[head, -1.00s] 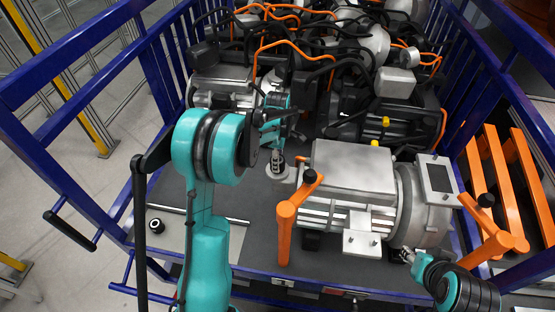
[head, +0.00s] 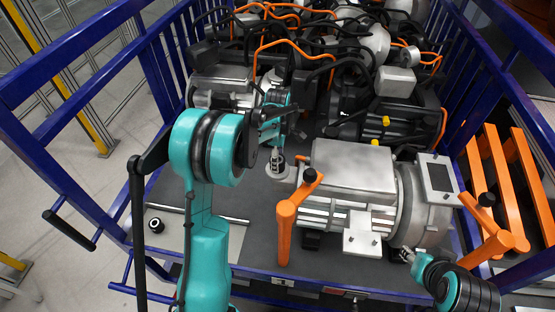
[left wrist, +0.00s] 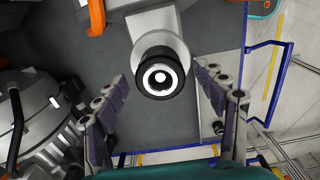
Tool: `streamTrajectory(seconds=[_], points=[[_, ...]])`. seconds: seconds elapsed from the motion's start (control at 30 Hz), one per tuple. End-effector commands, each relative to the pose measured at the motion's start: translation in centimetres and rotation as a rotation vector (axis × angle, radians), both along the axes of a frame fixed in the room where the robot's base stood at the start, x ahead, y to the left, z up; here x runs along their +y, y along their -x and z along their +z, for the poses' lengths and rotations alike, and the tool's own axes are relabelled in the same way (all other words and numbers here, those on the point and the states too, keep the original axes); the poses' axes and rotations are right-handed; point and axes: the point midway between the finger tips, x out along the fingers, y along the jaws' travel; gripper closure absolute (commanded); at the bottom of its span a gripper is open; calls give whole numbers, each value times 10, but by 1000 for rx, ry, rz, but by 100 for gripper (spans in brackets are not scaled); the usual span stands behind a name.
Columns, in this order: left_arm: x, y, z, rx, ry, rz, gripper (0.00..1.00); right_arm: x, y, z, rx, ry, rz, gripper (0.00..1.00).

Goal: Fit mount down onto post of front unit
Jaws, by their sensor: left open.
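The front unit (head: 352,168) is a grey motor with orange handles. The mount (left wrist: 160,80) is a black ring around the pale post (left wrist: 161,76) at the unit's left end. In the head view the mount (head: 277,172) shows low on the round grey base, partly behind my gripper. I cannot tell if it is fully seated. My left gripper (head: 273,150) is above it, open; in the left wrist view its fingers (left wrist: 160,72) stand apart on both sides, clear of the mount. My right gripper (head: 404,255) is by the unit's lower right side, its fingertips unclear.
A black ring-shaped part (head: 156,226) lies on the pale plate at left. Blue rack rails (head: 150,75) enclose the bed on both sides. Other motors with black and orange cables (head: 345,60) crowd the back. Dark bed surface is free left of the front unit.

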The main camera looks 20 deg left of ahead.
Motion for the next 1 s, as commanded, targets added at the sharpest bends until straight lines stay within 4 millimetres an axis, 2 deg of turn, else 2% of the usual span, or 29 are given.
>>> streamTrajectory(seconds=[0.3, 0.5, 0.67, 1.0], points=[[0, 0, 67, 0, 0, 0, 29, 0, 0, 0, 0, 0, 0, 60], [0, 0, 99, 1, 0, 0, 29, 0, 0, 0, 0, 0, 0, 60], [0, 0, 109, 1, 0, 0, 29, 0, 0, 0, 0, 0, 0, 60], [0, 0, 111, 0, 0, 0, 29, 0, 0, 0, 0, 0, 0, 60]])
